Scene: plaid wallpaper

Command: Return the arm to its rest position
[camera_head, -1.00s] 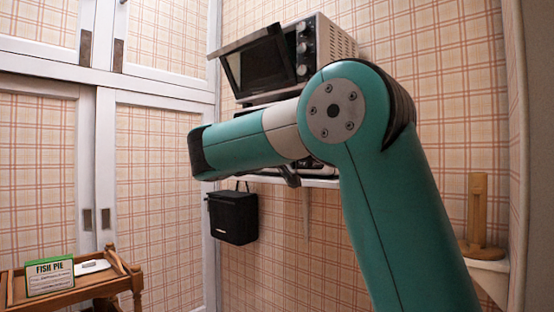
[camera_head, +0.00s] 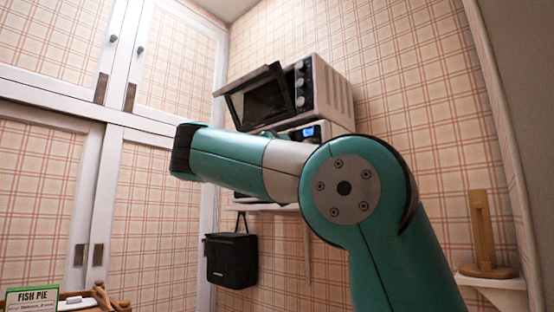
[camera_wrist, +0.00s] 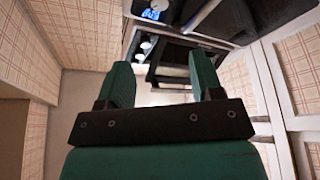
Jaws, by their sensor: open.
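My arm fills the middle of the head view, a teal link with a round grey joint cap, bent to the left. Its far end is in front of the cupboard and the ovens; the gripper fingers are not visible there. In the wrist view my gripper (camera_wrist: 160,88) shows two teal fingers standing apart on a dark bar. It is open, with nothing between the fingers. An oven with a blue display (camera_wrist: 150,14) shows beyond and above the fingers in that view.
A toaster oven (camera_head: 325,98) with its door tilted open sits on a second appliance on a wall shelf. A black box (camera_head: 231,260) hangs below. A wooden holder (camera_head: 483,235) stands on a right shelf. White cupboard doors (camera_head: 103,180) line the left.

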